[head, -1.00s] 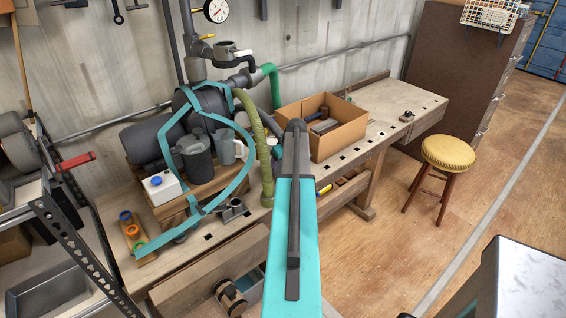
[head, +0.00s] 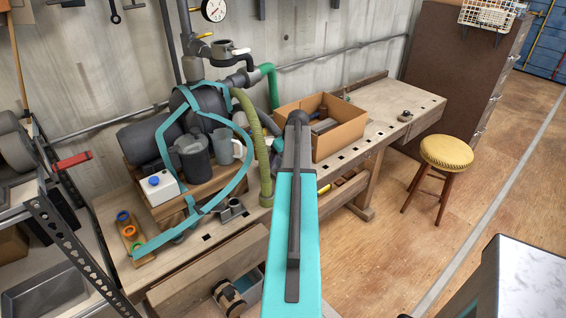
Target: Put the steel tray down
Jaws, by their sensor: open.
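A grey steel tray (head: 48,296) with raised walls shows at the lower left, on a rack with a dark perforated post. It looks empty, and its near part is cut off by the picture edge. My turquoise arm link rises from the bottom middle and ends in a dark joint in front of the workbench. My gripper is not visible. No tray shows near the visible part of my arm.
A wooden workbench (head: 388,112) runs along the wall, with a cardboard box (head: 341,138), a strapped pump (head: 148,140) and mugs on it. An open drawer (head: 190,290) juts out below. A yellow stool (head: 446,152) stands right, on mostly clear floor.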

